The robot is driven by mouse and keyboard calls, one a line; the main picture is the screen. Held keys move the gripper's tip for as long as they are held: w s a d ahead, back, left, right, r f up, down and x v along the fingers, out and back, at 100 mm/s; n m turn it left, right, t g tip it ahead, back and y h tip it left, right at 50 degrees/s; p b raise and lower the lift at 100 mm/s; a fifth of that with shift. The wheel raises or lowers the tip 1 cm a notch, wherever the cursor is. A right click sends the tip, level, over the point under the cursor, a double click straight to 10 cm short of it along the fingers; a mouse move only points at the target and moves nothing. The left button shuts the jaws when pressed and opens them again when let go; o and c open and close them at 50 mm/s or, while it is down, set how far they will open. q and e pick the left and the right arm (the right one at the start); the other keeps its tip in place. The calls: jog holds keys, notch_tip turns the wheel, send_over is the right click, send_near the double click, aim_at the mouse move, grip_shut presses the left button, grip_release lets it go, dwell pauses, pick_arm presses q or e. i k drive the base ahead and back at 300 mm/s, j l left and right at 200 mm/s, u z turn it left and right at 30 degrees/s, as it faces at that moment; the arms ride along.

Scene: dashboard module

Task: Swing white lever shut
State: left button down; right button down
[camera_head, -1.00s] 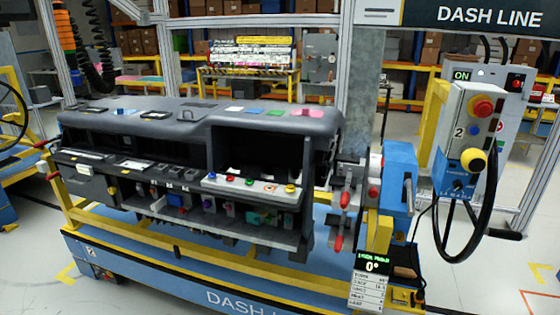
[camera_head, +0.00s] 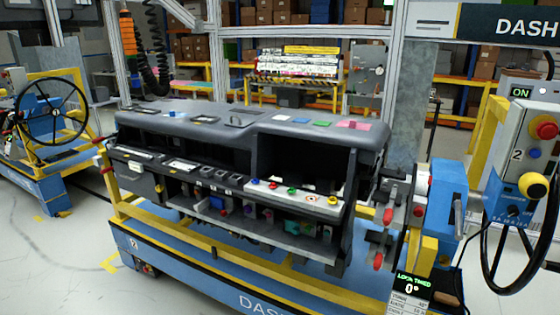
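The dark grey dashboard module (camera_head: 240,123) lies across a blue and yellow cart in the middle of the view. Its front faces me, with open bays and a lower shelf of small coloured parts. A light strip with coloured buttons (camera_head: 296,194) sits along the front. Metal clamps with red-tipped handles (camera_head: 388,215) stand at the module's right end, beside a blue block (camera_head: 449,200). I cannot pick out a white lever with certainty at this size. Neither of my grippers is in view.
A control box (camera_head: 530,140) with a red button and a black handwheel (camera_head: 525,235) stand at the right. The blue cart base (camera_head: 200,280) runs along the front. Another cart with a wheel (camera_head: 52,112) stands at the left. Grey floor (camera_head: 50,260) is clear at the lower left.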

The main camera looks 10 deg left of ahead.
aim_at(198, 208)
jog(key=i+j+z, duration=0.2)
jog(key=j, duration=0.75)
jog(key=i+j+z, duration=0.1)
jog(key=j+z, duration=0.15)
jog(key=j, duration=0.75)
jog(key=j+z, duration=0.2)
jog(key=j, duration=0.75)
jog(key=j+z, duration=0.25)
jog(key=j, duration=0.75)
jog(key=k+j+z, duration=0.2)
jog(key=j, duration=0.8)
